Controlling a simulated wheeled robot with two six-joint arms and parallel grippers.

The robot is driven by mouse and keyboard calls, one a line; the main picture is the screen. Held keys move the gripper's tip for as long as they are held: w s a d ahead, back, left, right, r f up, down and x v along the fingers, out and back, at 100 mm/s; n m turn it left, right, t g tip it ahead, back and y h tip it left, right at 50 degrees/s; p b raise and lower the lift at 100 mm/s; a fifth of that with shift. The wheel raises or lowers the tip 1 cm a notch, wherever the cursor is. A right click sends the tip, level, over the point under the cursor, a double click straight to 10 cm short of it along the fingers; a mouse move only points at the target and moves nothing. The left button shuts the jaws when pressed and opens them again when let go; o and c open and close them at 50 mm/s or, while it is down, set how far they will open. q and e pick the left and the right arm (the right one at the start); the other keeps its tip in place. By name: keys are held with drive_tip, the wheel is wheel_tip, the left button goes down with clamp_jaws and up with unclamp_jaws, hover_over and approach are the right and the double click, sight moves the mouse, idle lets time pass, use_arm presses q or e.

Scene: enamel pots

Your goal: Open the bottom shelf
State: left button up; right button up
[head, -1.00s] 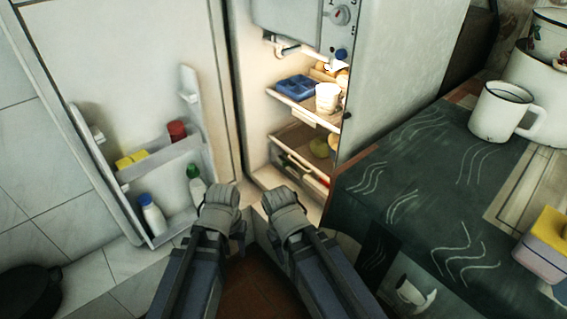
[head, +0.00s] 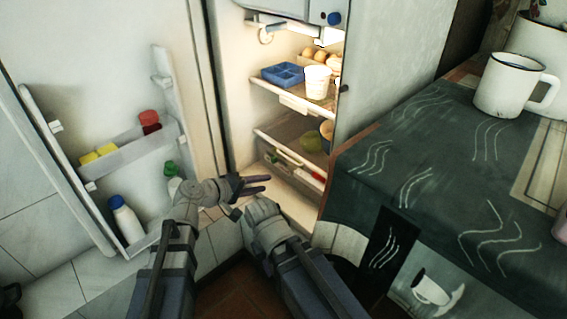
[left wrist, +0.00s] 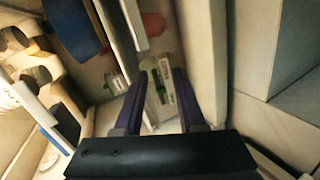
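The fridge stands open, and its bottom shelf (head: 287,157) sits low inside, with a pale front edge and green and red items in it. My left gripper (head: 268,184) is in front of the fridge opening, left of the bottom shelf and apart from it. Its fingers are spread with nothing between them; they also show in the left wrist view (left wrist: 157,100), pointing into the fridge. My right arm is low in front of the fridge; its gripper (head: 235,213) is mostly hidden, so I cannot tell its finger state.
The fridge door (head: 110,60) is swung open at left, with bottles in its racks. An upper shelf (head: 310,103) holds a blue tray (head: 283,73) and a white cup (head: 317,82). A cloth-covered table (head: 430,170) with a white mug (head: 508,85) borders the right.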

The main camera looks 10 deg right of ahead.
use_arm(q)
drive_tip(key=w+d+r+n+t+h+b, duration=0.1)
drive_tip(key=w+d+r+n, duration=0.1)
drive_tip(key=w+d, duration=0.4)
drive_tip(key=shift+w+d+r+t+h+b, duration=0.2)
drive_tip(key=shift+d+r+t+h+b, duration=0.15)
drive_tip(key=shift+d, duration=0.75)
clamp_jaws()
idle(1.0)
